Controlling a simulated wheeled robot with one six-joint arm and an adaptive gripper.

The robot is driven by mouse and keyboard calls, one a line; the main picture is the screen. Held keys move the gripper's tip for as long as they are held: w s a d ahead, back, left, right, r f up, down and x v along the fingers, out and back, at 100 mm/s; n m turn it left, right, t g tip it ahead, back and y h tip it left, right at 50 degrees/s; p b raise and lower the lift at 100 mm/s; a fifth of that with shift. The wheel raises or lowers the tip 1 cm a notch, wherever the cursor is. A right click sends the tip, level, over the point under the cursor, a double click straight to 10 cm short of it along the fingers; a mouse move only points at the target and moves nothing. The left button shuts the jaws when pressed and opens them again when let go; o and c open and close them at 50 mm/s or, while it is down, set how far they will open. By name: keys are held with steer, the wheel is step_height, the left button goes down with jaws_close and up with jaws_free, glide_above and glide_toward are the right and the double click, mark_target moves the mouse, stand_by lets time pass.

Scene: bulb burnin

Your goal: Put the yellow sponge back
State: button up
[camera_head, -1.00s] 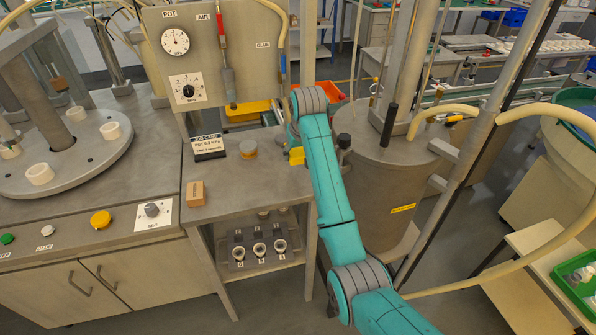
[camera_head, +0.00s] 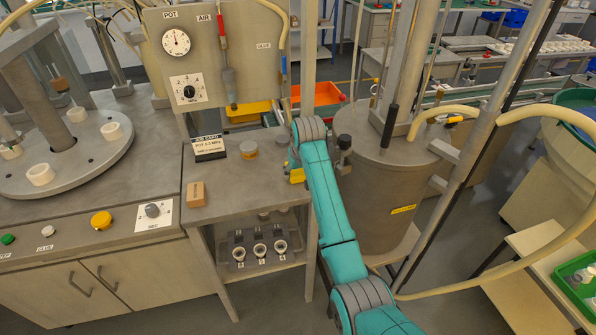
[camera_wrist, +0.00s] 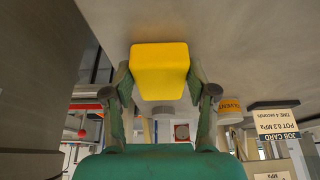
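The yellow sponge (camera_head: 297,176) shows at the right edge of the grey steel table (camera_head: 230,205), partly hidden behind my arm. In the wrist view, where the scene appears upside down, the sponge (camera_wrist: 160,70) sits between the two fingers of my gripper (camera_wrist: 159,78), with a finger against each side. My gripper is shut on it. In the head view the fingers are mostly hidden by my arm. I cannot tell whether the sponge touches the tabletop or is just above it.
A job card (camera_head: 209,147), a round tin (camera_head: 249,150) and a small brown block (camera_head: 196,194) stand on the table. A large grey pot (camera_head: 385,190) stands close on the right. Yellow (camera_head: 247,112) and orange (camera_head: 318,96) bins are behind. The table's front middle is clear.

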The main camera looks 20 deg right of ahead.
steer(key=o, duration=0.3)
steer(key=shift+o, duration=0.2)
steer(key=shift+r, duration=0.1)
steer(key=v, duration=1.2)
steer(key=shift+r, duration=0.1)
